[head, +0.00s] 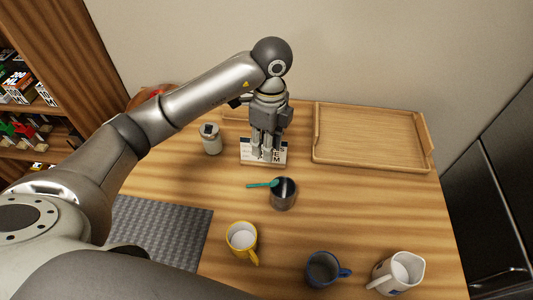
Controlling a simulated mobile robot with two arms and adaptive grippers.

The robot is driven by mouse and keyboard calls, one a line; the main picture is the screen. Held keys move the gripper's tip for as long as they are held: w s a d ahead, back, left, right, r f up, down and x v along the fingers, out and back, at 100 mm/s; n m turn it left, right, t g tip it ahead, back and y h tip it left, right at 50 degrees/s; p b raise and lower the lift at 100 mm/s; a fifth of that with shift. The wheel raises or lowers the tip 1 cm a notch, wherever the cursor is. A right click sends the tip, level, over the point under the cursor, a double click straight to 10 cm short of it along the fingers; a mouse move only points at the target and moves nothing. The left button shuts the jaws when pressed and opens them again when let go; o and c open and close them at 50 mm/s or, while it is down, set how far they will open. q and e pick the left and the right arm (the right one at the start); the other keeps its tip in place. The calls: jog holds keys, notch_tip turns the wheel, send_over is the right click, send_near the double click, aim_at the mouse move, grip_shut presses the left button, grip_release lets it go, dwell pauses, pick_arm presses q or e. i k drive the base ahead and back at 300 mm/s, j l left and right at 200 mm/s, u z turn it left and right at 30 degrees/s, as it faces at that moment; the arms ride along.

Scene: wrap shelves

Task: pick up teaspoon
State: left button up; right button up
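A teal teaspoon (262,184) leans in a dark metal cup (284,201), its handle sticking out to the left over the rim. The part inside the cup is hidden. My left gripper (266,158) points down behind the cup, over a small white block with dark letters (246,155). Its fingers look apart, and it is not touching the teaspoon. Whether the fingers touch the block cannot be told. My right gripper is not in view.
A wooden tray (370,168) lies at the back right. A lidded jar (212,140) stands left of my gripper. In front are a yellow mug (241,239), a blue mug (322,270) and a white jug (397,274). A grey mat (160,232) lies at left.

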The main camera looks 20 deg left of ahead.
aim_at(261, 184)
jog(key=k, duration=1.5)
